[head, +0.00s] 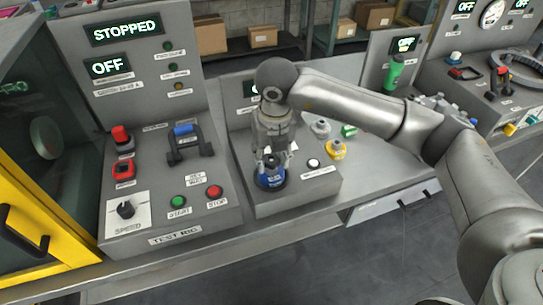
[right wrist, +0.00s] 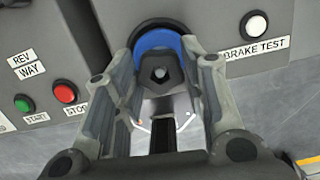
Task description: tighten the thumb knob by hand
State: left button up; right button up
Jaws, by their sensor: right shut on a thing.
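A blue round piece (head: 271,183) with a dark edge sits on the sloped grey panel, left of a white button. In the right wrist view, the dark thumb knob (right wrist: 160,70) stands in front of the blue ring (right wrist: 158,42). My right gripper (head: 270,163) reaches down onto it from above. In the right wrist view its two fingers (right wrist: 166,62) are on either side of the knob and shut on it. The fingers hide part of the knob and ring. My left gripper is not in view.
The white brake test button (head: 314,163) is right of the knob. A yellow knob (head: 336,150) stands beyond it. On the left test rig panel are green start (head: 178,202) and red stop (head: 215,192) buttons, a blue-gripped handle (head: 186,131) and a speed dial (head: 126,209).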

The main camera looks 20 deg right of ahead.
aim_at(269, 165)
jog(key=shift+w+r, duration=0.15)
jog(key=m, duration=0.5)
jog(key=shift+m+h+b, duration=0.35)
jog(key=shift+m+h, duration=0.05)
jog(key=o, duration=1)
notch_tip(269, 165, up, 12)
jog(key=s, duration=0.1)
jog(key=shift+s+a, duration=0.35)
jog(key=shift+a, duration=0.1)
jog(key=shift+a+f, duration=0.1)
jog(key=shift+f, duration=0.1)
